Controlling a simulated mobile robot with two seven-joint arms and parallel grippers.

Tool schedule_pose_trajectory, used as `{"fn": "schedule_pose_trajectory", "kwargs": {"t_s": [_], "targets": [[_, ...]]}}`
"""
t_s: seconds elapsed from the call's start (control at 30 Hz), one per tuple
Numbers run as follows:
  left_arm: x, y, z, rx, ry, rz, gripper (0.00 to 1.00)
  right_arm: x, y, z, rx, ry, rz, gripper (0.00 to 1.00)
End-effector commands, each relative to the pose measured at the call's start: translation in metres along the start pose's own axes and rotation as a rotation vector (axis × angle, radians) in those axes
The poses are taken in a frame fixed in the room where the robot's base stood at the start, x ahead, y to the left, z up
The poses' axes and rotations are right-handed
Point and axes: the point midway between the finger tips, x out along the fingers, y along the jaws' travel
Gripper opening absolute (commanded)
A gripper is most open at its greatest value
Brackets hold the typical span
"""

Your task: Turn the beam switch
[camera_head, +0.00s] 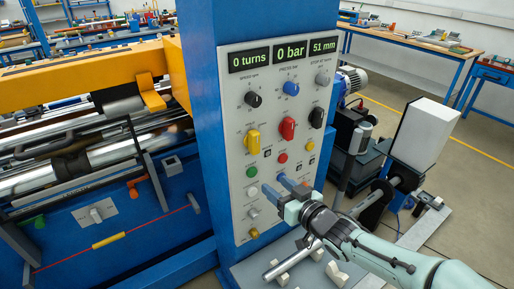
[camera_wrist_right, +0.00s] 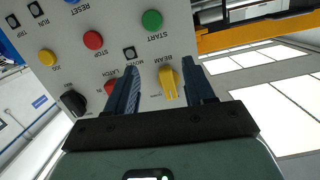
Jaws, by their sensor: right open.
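The beam switch (camera_head: 253,139) is a yellow knob on the left of the grey control panel, above the green START button. It also shows in the right wrist view as a yellow grip (camera_wrist_right: 168,82) beside the word BEAM. My right gripper (camera_head: 275,185) is open and empty in front of the lower panel, below and right of the switch in the head view. In the wrist view the right gripper's fingers (camera_wrist_right: 164,65) appear on either side of the switch, but the head view shows them apart from it. My left gripper is not in view.
Next to the switch are a red knob (camera_head: 287,128), a black knob (camera_head: 317,117) and a green START button (camera_head: 251,172). A red STOP button (camera_head: 283,158) and a yellow button (camera_head: 310,146) lie below them. Displays (camera_head: 290,51) top the panel. A grey ledge with a metal rod (camera_head: 285,264) lies beneath.

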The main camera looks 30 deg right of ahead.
Motion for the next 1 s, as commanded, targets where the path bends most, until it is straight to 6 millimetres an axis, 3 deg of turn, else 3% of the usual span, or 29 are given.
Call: {"fn": "schedule_pose_trajectory", "kwargs": {"t_s": [0.03, 0.1, 0.2, 0.33, 0.8, 1.0], "targets": [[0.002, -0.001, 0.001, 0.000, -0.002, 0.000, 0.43, -0.013, 0.000, -0.024, -0.029, 0.055, 0.001, 0.53], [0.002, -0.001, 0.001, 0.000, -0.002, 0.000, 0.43, -0.025, -0.001, -0.046, -0.058, 0.104, -0.001, 0.53], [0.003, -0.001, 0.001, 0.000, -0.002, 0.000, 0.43, -0.036, -0.002, -0.064, -0.082, 0.144, -0.003, 0.53], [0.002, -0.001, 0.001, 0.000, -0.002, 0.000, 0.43, -0.032, -0.003, -0.071, -0.092, 0.155, -0.005, 0.53], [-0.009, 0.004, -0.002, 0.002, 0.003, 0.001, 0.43, 0.059, -0.004, -0.085, -0.088, 0.153, -0.004, 0.53], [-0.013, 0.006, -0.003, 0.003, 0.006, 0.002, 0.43, 0.085, -0.004, -0.089, -0.089, 0.155, -0.004, 0.53]]}}
